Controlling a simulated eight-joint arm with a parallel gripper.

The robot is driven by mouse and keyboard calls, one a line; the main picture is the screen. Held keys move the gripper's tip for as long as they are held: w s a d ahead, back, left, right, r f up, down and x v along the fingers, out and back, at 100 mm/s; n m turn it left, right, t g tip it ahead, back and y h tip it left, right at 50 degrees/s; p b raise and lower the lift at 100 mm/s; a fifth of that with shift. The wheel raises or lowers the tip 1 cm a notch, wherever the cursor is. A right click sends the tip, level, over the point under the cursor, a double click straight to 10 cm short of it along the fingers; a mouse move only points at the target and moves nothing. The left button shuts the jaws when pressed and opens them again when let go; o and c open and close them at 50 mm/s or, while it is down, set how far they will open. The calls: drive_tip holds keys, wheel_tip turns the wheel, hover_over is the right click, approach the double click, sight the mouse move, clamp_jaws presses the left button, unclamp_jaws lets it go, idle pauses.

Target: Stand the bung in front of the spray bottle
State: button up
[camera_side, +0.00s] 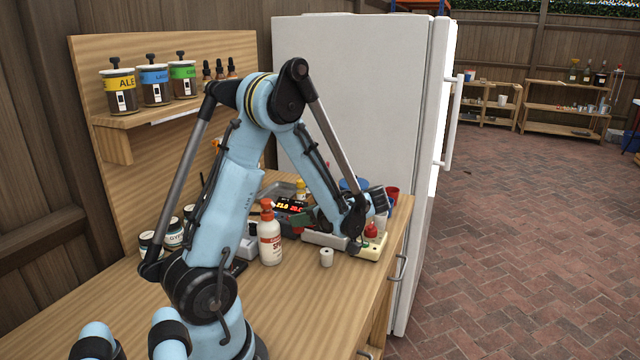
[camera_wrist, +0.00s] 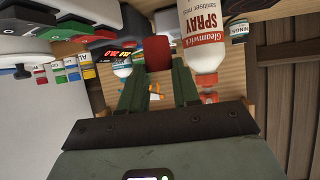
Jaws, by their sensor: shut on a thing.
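The dark red, slightly tapered bung (camera_wrist: 157,53) is between the tips of my gripper's (camera_wrist: 158,72) dark green fingers in the wrist view. My gripper (camera_side: 298,222) is partly visible in the side view, low over the bench and right of the spray bottle. I cannot make out the bung there. The white spray bottle (camera_side: 270,240) with an orange-red top stands on the bench in the side view. It also shows close on the right of the fingers in the wrist view (camera_wrist: 202,45). Whether the bung touches the bench cannot be told.
A small white cylinder (camera_side: 327,257) stands on the bench right of the bottle. A controller with lit digits (camera_side: 290,206) is behind my gripper. A red item (camera_side: 371,231) sits on a cream block near the right edge. The front bench top (camera_side: 310,305) is clear.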

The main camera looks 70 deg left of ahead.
drive_tip(key=shift+f, duration=3.2)
drive_tip(key=shift+f, duration=0.1)
drive_tip(key=o, duration=1)
drive_tip(key=shift+o, duration=0.2)
drive_tip(key=shift+d, duration=0.1)
